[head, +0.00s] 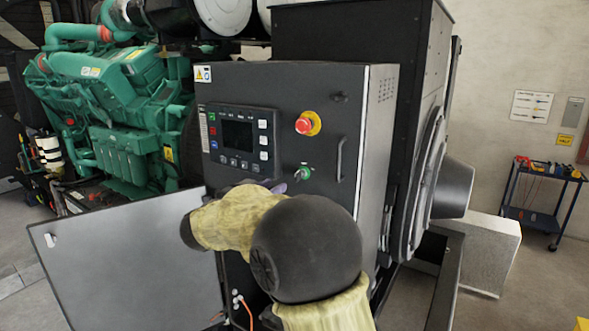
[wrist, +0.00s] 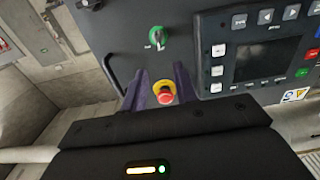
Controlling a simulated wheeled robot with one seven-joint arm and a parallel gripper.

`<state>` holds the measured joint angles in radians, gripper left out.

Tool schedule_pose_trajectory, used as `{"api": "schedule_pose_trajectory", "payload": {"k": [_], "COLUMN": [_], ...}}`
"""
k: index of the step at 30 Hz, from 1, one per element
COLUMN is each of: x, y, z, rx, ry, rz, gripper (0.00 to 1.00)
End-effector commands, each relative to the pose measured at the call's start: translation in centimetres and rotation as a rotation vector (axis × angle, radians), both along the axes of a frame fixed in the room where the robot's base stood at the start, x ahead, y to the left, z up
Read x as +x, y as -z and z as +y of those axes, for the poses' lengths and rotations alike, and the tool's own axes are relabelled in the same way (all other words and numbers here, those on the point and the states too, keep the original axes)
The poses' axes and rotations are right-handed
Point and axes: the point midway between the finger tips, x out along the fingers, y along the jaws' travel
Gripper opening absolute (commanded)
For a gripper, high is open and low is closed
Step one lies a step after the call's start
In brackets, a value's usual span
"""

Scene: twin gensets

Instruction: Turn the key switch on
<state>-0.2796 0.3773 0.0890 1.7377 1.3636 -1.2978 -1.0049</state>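The key switch (head: 304,172) is a small green round switch on the front of the dark control cabinet, below the red emergency stop button. In the wrist view the key switch (wrist: 157,38) shows just beyond my fingertips, with a small key-like piece at its centre. My gripper (wrist: 162,68) has its two purple fingers spread apart with nothing held between them. In the wrist view, the emergency stop (wrist: 166,94) appears in the gap between the fingers. In the head view my arm hides most of the gripper, which is just left of the switch. Contact cannot be told.
The control panel with screen (head: 238,135) is left of the switch, and a vertical handle (head: 339,160) is to its right. An open grey door (head: 130,265) stands at lower left. A green engine (head: 120,100) and a tool cart (head: 541,195) stand farther off.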

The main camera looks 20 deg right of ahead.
Motion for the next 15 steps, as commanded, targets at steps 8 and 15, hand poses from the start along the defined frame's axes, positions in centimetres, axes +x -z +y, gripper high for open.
{"api": "schedule_pose_trajectory", "payload": {"k": [8,15], "x": [3.2,5.8], "y": [-0.3,-0.3], "z": [-4.0,-6.9], "rx": [-0.001,-0.001], "ry": [0.004,0.003], "rz": [0.002,0.002], "gripper": [0.29,0.29]}}
